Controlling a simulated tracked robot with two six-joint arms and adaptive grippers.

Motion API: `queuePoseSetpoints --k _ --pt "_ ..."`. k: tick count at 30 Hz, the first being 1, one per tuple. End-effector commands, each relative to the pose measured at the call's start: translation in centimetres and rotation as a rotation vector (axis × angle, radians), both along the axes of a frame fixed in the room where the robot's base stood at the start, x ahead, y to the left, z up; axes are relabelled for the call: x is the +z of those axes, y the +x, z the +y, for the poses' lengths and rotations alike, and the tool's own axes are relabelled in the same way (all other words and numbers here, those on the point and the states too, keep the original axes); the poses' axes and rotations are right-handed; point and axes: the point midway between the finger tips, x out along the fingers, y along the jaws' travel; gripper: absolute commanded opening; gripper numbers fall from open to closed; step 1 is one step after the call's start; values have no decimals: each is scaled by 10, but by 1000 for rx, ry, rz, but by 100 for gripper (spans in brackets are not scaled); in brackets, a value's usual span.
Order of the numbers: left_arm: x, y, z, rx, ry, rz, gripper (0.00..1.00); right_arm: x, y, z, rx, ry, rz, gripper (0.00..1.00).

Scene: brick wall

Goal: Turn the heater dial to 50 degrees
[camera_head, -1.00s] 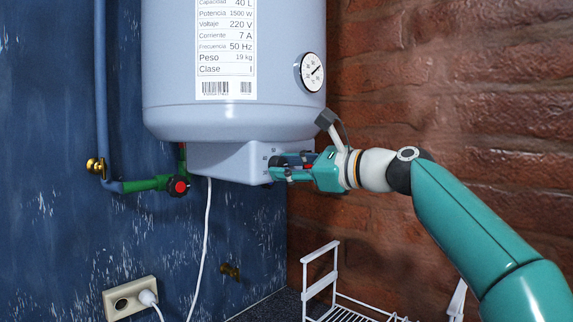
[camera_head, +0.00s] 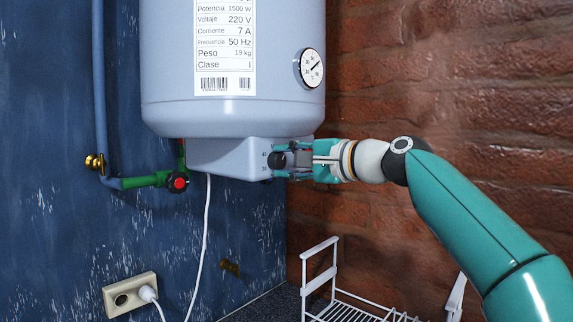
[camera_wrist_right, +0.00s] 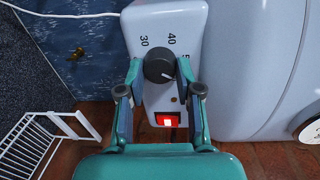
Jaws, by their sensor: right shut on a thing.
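The white water heater (camera_head: 232,118) hangs on the blue wall, with a control box (camera_head: 226,158) under it. The dark round dial (camera_wrist_right: 160,65) is on the box face in the right wrist view, with the marks 30 and 40 showing beside it. Its pointer line aims to the lower right in that view. My right gripper (camera_head: 285,161) is at the box; in the wrist view its fingers (camera_wrist_right: 160,72) are shut on the dial, one on each side. The 50 mark is not readable. My left gripper is in neither view.
A lit red switch (camera_wrist_right: 167,119) sits on the box below the dial in the wrist view. A round gauge (camera_head: 311,68) is on the heater's side. A white wire rack (camera_head: 322,282) stands below my right arm, near the brick wall (camera_head: 440,90).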

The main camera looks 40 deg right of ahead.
Motion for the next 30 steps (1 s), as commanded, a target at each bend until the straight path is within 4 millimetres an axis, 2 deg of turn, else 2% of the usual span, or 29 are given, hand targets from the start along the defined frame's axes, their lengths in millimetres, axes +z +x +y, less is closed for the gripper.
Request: queuePoseSetpoints --k 1,15,30 --pt "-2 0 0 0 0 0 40 -5 1 2 6 -45 6 0" --pt "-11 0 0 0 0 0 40 -6 2 3 10 -422 -22 0" --pt "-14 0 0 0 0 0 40 -6 3 3 10 -545 -31 0"
